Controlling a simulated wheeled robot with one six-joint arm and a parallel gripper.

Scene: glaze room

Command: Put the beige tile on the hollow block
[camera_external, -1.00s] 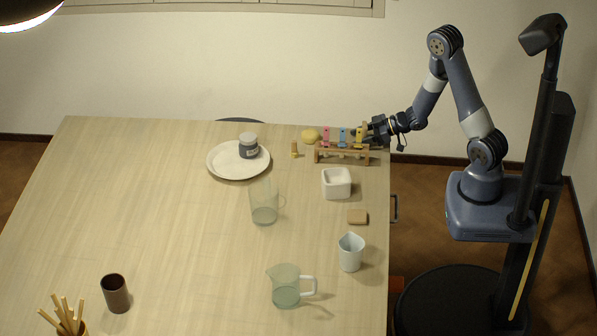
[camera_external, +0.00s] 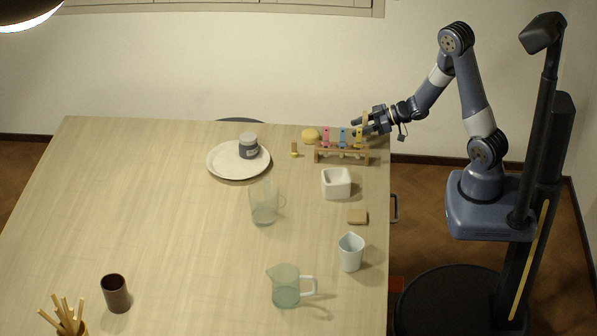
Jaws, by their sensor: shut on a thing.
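My gripper (camera_external: 361,126) is at the back right of the table, above the right end of a wooden rack (camera_external: 330,160). It is shut on a small upright tan piece, which looks like the beige tile (camera_external: 366,117); the fingers hide its lower part. The hollow block (camera_external: 336,184), white with a square opening on top, stands on the table in front of the rack. Nothing is seen on it. Pink (camera_external: 326,137), blue (camera_external: 343,137) and yellow (camera_external: 359,138) tiles stand in the rack.
A small tan-and-yellow piece (camera_external: 294,149) and a yellow lump (camera_external: 310,135) are left of the rack. A tan flat block (camera_external: 357,216), white cup (camera_external: 351,252) and clear jugs (camera_external: 264,203) stand forward. A plate (camera_external: 225,165) bears a jar (camera_external: 248,146). The left table is mostly clear.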

